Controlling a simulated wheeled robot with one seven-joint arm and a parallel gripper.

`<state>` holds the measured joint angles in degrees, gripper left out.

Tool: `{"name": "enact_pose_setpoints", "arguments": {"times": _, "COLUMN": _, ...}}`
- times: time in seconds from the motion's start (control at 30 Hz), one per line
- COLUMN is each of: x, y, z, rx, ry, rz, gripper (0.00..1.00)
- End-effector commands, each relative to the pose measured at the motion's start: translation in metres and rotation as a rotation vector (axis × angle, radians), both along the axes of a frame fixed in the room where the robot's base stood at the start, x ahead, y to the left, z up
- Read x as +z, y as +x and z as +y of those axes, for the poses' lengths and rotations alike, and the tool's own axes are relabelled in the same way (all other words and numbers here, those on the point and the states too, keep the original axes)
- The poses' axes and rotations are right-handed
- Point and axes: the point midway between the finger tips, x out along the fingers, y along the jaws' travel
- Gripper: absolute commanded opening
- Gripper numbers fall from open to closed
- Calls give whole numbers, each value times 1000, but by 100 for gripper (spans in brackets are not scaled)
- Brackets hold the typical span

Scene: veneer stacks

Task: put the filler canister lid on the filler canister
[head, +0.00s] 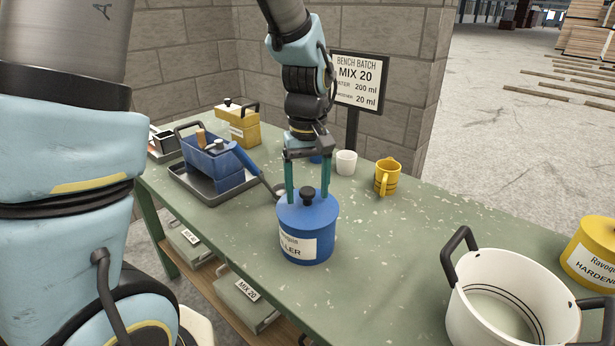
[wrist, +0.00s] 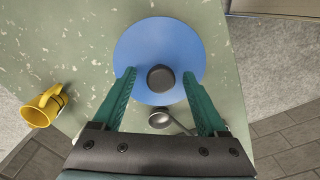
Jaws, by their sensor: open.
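The blue filler canister (head: 305,246) stands upright on the green bench, its label facing the front left. The blue filler canister lid (head: 318,206) with a dark knob sits on top of the canister and looks level. In the wrist view the lid (wrist: 158,50) is a round blue disc with the knob near its middle, and it hides the canister below. My gripper (head: 308,190) is open above the lid, its green fingers on either side of the knob. In the wrist view my gripper (wrist: 160,82) shows a clear gap between each finger and the knob.
A white pot (head: 505,300) and a yellow hardener canister (head: 590,252) stand at the right. A yellow jug (head: 387,177) and white cup (head: 346,162) stand behind. A blue tool caddy (head: 215,163) sits in a tray at the left. A ladle (wrist: 160,119) lies close to the canister.

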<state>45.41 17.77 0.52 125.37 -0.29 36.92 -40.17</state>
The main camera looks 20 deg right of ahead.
Motion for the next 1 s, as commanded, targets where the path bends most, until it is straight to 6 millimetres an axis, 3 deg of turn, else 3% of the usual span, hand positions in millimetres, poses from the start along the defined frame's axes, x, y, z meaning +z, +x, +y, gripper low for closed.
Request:
{"name": "enact_pose_setpoints", "arguments": {"times": 0.53, "x": 91, "y": 1, "z": -1, "rx": 0, "ry": -4, "rz": -4, "gripper": 75}}
{"name": "enact_pose_setpoints", "arguments": {"times": 0.7, "x": 103, "y": 0, "z": 0, "rx": 0, "ry": -1, "rz": -1, "gripper": 75}}
{"name": "enact_pose_setpoints", "arguments": {"times": 1.0, "x": 105, "y": 0, "z": 0, "rx": 0, "ry": -1, "rz": -1, "gripper": 75}}
